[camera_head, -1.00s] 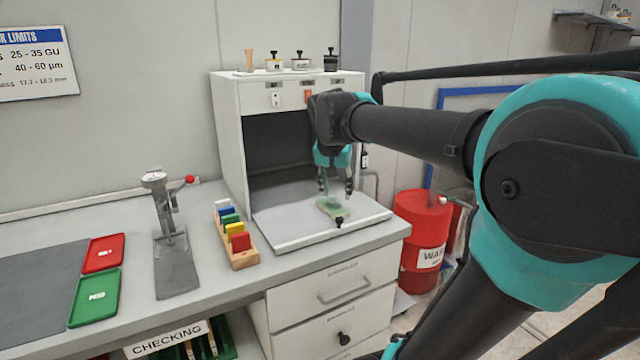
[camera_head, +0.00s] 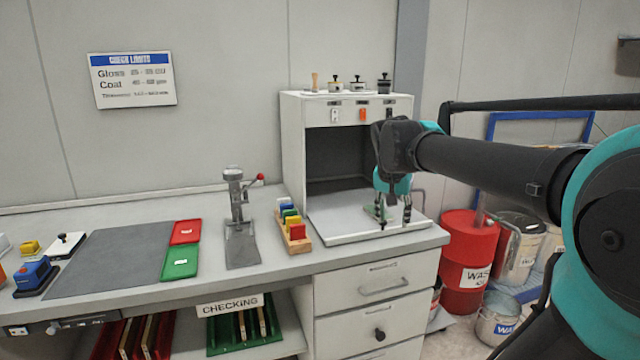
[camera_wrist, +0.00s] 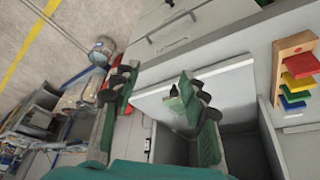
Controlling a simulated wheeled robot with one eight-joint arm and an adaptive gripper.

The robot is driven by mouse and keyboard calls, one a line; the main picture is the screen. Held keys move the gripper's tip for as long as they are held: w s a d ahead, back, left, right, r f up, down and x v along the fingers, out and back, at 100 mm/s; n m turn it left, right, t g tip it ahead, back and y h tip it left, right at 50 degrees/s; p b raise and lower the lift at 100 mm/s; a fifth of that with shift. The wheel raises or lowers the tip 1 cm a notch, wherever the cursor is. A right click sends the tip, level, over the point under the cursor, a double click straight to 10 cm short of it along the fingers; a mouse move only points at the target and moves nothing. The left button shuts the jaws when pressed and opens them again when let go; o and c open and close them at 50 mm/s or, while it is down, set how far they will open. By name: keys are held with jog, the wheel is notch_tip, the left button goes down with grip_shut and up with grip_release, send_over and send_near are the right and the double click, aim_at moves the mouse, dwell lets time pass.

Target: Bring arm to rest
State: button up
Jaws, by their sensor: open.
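My arm reaches in from the right in the head view. My gripper (camera_head: 394,216) points down over the white tray (camera_head: 340,236) at the front of the open white cabinet (camera_head: 293,165). Its fingers are apart. A small green piece with a black knob (camera_head: 373,213) sits on the tray beside and partly behind the fingers. In the wrist view, the two fingers of my gripper (camera_wrist: 157,85) are spread, and the green piece (camera_wrist: 187,92) shows near the right finger. Whether finger and piece touch cannot be told.
A rack of coloured blocks (camera_head: 296,237), a metal press with a red knob (camera_head: 240,215) and red (camera_head: 186,231) and green (camera_head: 180,262) trays stand left on the bench. Knobbed pots (camera_head: 358,84) top the cabinet. A red waste drum (camera_head: 462,262) stands right.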

jog(key=s+f+n, duration=0.1)
jog(key=s+f, duration=0.4)
jog(key=f, duration=0.3)
jog(key=s+f+n+y, duration=0.1)
jog(key=s+f+n, duration=0.1)
jog(key=s+f, duration=0.3)
jog(key=s+f+n+y, duration=0.1)
jog(key=s+f, duration=0.5)
jog(key=f, duration=0.6)
jog(key=shift+f+n, duration=0.4)
jog(key=shift+n, duration=0.3)
